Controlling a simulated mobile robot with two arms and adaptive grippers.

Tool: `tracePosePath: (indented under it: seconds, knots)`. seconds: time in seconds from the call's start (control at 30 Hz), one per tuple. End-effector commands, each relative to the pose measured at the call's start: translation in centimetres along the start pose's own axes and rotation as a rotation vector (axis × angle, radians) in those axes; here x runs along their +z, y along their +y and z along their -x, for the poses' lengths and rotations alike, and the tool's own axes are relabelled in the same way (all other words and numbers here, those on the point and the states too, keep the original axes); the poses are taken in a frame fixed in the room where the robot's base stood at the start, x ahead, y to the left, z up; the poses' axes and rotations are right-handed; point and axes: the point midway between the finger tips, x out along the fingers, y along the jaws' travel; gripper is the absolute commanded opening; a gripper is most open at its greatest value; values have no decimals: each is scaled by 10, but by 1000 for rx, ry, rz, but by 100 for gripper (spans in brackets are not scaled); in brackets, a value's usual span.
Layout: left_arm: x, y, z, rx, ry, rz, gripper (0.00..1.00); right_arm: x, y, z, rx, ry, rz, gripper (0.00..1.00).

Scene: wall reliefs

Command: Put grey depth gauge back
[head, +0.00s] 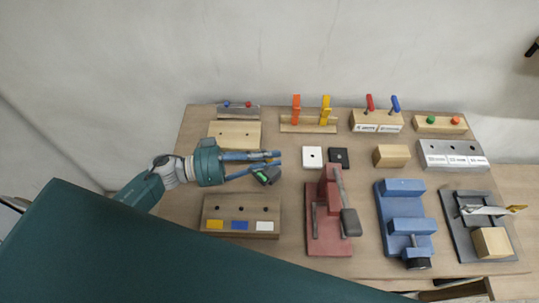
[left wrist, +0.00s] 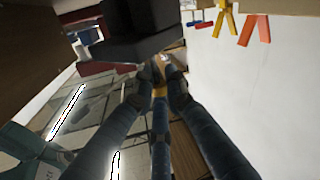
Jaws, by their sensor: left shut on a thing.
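My left gripper (head: 272,160) reaches in from the left over the table, pointing right. It is shut on the grey depth gauge (head: 267,176), a dark grey body with a small green patch, held above the table between the pale wood plate and the brown holed block. In the left wrist view the gauge's dark body (left wrist: 140,35) fills the top, blurred, beyond the fingertips (left wrist: 163,72). Where the fingers touch it is hard to see. My right gripper is not in view.
A brown holed block (head: 212,203) with yellow, blue and white labels lies below the gripper. A red press (head: 325,235), blue vise (head: 402,205) and grey clamp (head: 462,235) stand to the right. A pale wood plate (head: 235,134) and several racks line the back, including orange-and-yellow tools (head: 297,110).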

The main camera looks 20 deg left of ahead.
Motion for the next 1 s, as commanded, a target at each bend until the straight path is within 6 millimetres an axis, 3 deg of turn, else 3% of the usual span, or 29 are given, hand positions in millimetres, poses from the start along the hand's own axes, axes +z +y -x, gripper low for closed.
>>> tracePosePath:
  seconds: [0.3, 0.33, 0.4, 0.7, 0.83, 1.0]
  knots:
    - [9, -3, 0, -2, -3, 1, 0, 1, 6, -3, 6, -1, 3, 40]
    - [10, -3, 0, -3, -5, 3, 18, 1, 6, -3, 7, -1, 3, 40]
    - [11, -3, 0, -3, -6, 4, 31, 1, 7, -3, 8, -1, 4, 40]
    - [13, -1, 0, -3, -10, 10, 31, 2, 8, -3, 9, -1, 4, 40]
    - [2, 3, 0, -2, -8, 11, 31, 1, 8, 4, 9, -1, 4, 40]
    - [6, 0, 33, -3, -12, 7, 31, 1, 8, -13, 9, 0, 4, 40]
